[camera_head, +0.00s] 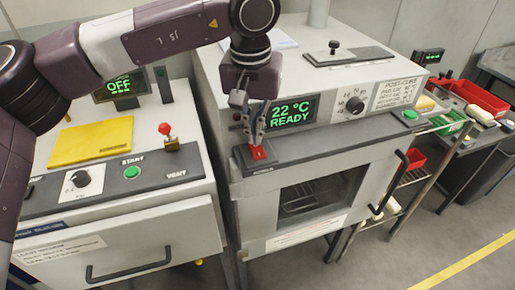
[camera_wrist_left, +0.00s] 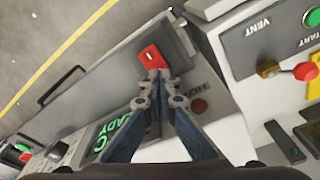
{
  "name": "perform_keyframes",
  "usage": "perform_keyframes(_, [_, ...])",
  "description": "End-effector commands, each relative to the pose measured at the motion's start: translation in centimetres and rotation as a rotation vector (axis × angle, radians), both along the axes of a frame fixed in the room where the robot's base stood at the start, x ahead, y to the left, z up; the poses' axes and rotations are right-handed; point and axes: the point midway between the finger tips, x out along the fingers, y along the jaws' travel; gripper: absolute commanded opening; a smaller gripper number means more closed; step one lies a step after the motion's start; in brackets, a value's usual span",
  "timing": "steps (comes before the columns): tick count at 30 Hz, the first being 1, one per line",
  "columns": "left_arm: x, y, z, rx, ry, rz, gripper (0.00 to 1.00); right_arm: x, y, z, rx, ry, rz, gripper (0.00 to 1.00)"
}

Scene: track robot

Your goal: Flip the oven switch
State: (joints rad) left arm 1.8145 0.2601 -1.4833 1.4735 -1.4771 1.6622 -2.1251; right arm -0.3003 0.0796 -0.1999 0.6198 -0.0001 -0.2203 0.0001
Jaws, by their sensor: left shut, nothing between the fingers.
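The oven (camera_head: 300,210) is the light grey box with a windowed front door and a green display (camera_head: 293,113) reading "22 °C READY". Its switch is a red rocker (camera_head: 259,153) on the dark ledge at the oven's front left corner. It also shows in the left wrist view (camera_wrist_left: 152,57). My left gripper (camera_head: 256,140) points down at the switch, shut and empty. In the left wrist view its fingertips (camera_wrist_left: 160,76) are right at the rocker's near edge; I cannot tell whether they touch it. My right gripper is in neither view.
Left of the oven stands a machine with a red-knobbed lever (camera_head: 165,129), a green start button (camera_head: 132,172) and a yellow pad (camera_head: 92,140). A door handle (camera_head: 390,183) juts from the oven front. Red bins (camera_head: 480,97) stand at right. The floor in front is clear.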

Motion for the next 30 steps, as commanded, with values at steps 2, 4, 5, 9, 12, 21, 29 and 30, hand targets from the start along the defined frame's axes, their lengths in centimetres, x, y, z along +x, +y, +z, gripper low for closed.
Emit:
perform_keyframes(2, [0.0, 0.0, -0.2, 0.0, 0.0, 0.0, 0.0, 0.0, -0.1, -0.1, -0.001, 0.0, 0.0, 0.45])
perform_keyframes(4, [0.0, 0.0, -0.3, 0.0, 0.0, 0.0, 0.0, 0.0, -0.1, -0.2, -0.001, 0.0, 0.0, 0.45])
perform_keyframes(5, [0.0, 0.0, -0.3, 0.0, 0.0, 0.0, 0.0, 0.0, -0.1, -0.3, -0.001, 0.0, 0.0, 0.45])
perform_keyframes(9, [0.0, 0.0, -0.5, 0.0, 0.0, 0.0, 0.0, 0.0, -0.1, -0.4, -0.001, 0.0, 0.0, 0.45])
perform_keyframes(12, [0.0, 0.0, -0.7, 0.0, 0.0, 0.0, 0.0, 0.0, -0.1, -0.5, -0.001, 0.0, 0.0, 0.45])
perform_keyframes(21, [0.0, 0.0, -1.2, 0.0, 0.0, 0.0, 0.0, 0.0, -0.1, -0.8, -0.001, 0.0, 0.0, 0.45])
perform_keyframes(29, [0.0, 0.0, -0.5, 0.0, 0.001, 0.0, 0.0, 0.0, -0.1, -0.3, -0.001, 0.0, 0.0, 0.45])
perform_keyframes(30, [0.0, 0.0, -0.2, 0.0, 0.0, 0.0, 0.0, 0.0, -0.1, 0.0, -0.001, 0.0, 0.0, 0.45])
